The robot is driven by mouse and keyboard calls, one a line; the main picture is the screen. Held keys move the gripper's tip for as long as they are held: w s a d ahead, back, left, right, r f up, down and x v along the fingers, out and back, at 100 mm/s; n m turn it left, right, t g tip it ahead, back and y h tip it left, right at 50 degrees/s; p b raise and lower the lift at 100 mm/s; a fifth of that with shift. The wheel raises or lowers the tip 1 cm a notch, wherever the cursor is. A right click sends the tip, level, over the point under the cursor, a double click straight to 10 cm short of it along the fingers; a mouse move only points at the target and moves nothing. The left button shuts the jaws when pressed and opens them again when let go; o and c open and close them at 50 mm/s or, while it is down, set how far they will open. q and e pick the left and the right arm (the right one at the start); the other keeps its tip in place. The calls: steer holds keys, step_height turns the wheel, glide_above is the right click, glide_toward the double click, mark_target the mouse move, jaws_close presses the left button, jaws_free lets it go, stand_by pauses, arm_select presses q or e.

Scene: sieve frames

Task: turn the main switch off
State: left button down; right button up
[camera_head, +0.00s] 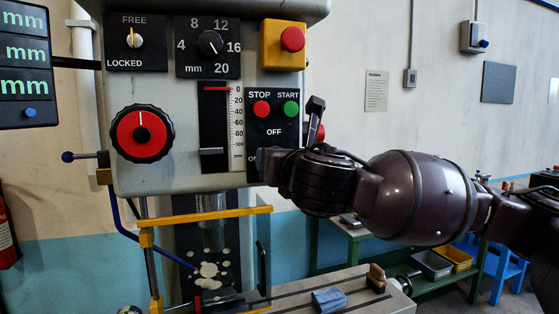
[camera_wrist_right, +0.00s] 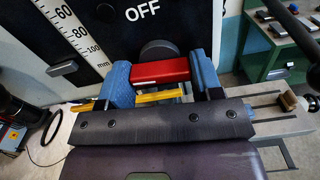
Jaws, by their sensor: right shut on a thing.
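The main switch has a red handle (camera_wrist_right: 160,70) on a dark round hub (camera_wrist_right: 158,50), just below the white OFF lettering (camera_wrist_right: 142,10) in the right wrist view. The handle lies crosswise in that view, between the two blue fingers of my right gripper (camera_wrist_right: 163,77), which is shut on it. In the head view, my right gripper (camera_head: 268,163) reaches in from the right to the lower part of the switch panel (camera_head: 262,127). It hides the handle and part of the ON lettering there. My left gripper is not in view.
Above the switch are a red STOP button (camera_head: 262,109), a green START button (camera_head: 291,109) and a yellow box with a red button (camera_head: 292,39). A yellow guard bar (camera_head: 205,217) runs below the machine head.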

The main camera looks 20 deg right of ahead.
steer(key=m, duration=0.8)
steer(key=shift+m, duration=0.4)
steer(key=m, duration=0.4)
steer(key=shift+m+p, duration=0.3)
steer(key=shift+m, duration=1.6)
steer(key=o, duration=0.9)
